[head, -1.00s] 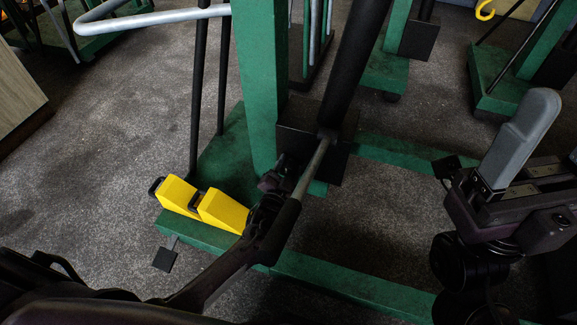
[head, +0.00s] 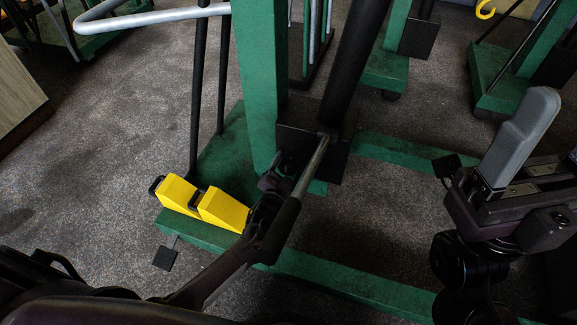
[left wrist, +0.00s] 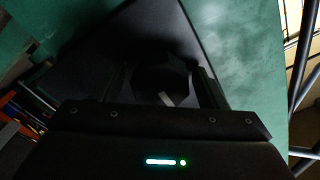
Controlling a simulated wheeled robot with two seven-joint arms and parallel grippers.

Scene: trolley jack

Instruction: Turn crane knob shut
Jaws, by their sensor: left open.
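The green crane post (head: 258,80) stands on a green base with a black cylinder (head: 350,65) and a black block (head: 310,122) beside it. My left gripper (head: 272,182) is low beside the post, partly hidden by my own wrist and a metal rod with a dark sleeve (head: 312,165). In the left wrist view, a dark, faceted, knob-like part (left wrist: 160,78) lies between the two open fingers (left wrist: 163,88). Contact cannot be told in the dark. The knob cannot be made out in the head view. My right gripper (head: 522,140) is raised at the right, away from the crane; its finger gap is unclear.
Two yellow wedge chocks (head: 200,202) lie on the green base left of my left gripper. A green base leg (head: 345,285) crosses the front. Other green stands (head: 500,75) are at the back right. Open grey floor (head: 110,130) lies to the left.

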